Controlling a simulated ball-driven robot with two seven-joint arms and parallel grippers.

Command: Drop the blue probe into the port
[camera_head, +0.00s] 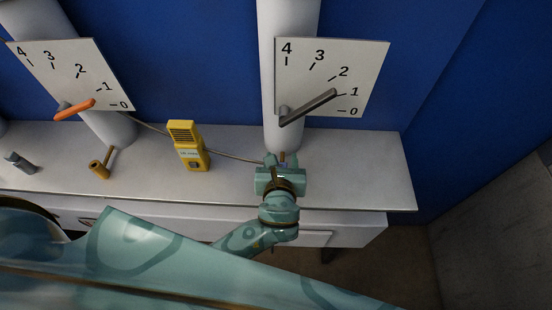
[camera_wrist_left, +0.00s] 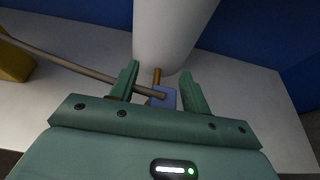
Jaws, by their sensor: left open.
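The blue probe (camera_wrist_left: 163,97) is a small blue-violet block on a grey cable. In the left wrist view it lies between the spread fingers of my left gripper (camera_wrist_left: 160,69), with gaps on both sides. A short brass port (camera_wrist_left: 157,75) projects from the base of the white column, just beyond the probe, and partly hidden by it. Whether probe and port touch, I cannot tell. In the head view, my left gripper (camera_head: 283,161) is at the foot of the right column and hides most of the probe. My right gripper is not in view.
A yellow meter (camera_head: 188,146) stands on the white bench (camera_head: 355,180); the cable runs from it to the probe. Gauge boards with an orange lever (camera_head: 75,110) and a grey lever (camera_head: 308,107) hang above. Another brass fitting (camera_head: 99,170) is left. The bench's right end is clear.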

